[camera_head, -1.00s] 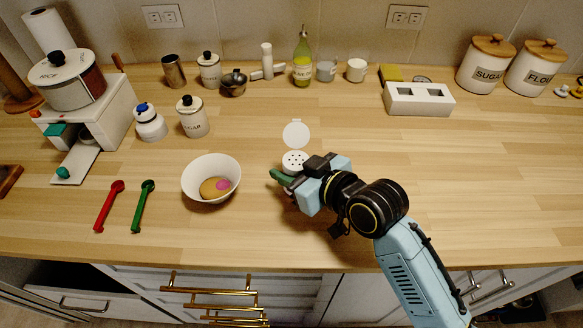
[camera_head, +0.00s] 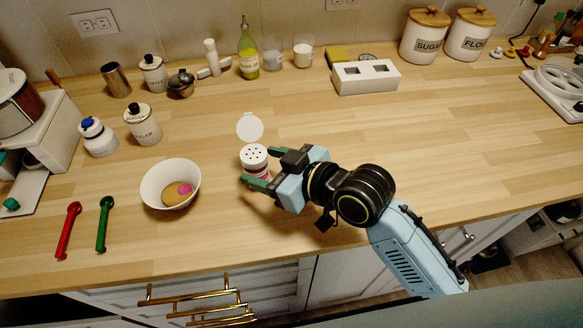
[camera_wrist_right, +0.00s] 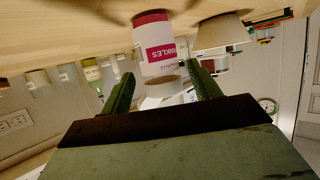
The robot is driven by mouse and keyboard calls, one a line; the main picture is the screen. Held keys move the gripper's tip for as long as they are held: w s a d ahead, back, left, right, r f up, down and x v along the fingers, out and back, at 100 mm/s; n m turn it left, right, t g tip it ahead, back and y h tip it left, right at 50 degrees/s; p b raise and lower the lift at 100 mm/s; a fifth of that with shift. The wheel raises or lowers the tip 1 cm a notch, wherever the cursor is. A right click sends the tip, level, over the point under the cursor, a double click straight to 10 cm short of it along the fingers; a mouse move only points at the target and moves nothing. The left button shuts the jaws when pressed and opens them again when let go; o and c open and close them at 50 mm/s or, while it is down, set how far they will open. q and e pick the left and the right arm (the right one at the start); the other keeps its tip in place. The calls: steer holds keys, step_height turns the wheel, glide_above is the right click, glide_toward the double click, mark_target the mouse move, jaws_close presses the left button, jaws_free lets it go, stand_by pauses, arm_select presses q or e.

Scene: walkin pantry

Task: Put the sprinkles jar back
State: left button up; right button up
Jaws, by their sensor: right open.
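The sprinkles jar (camera_head: 254,156) stands upright on the wooden counter, its white perforated top showing and its round flap (camera_head: 250,127) swung open. In the right wrist view the jar (camera_wrist_right: 155,45) appears upside down with a red label reading part of "SPRINKLES". My right gripper (camera_head: 262,170) is open at the jar's near right side. In the wrist view its two green fingers (camera_wrist_right: 162,72) are spread, with the jar beyond and between their tips. Contact cannot be told. My left gripper is not in view.
A white bowl (camera_head: 171,187) with yellow and pink contents stands left of the jar. Green (camera_head: 105,224) and red (camera_head: 68,230) spoons lie farther left. A white block with two square openings (camera_head: 366,77) stands at the back. The counter right of the gripper is mostly clear.

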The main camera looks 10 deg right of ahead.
steer(key=v, duration=0.7)
steer(key=shift+s+d+r+p, duration=0.15)
steer(key=shift+s+d+p, duration=0.05)
steer(key=shift+p, duration=0.1)
stand_by(1.8)
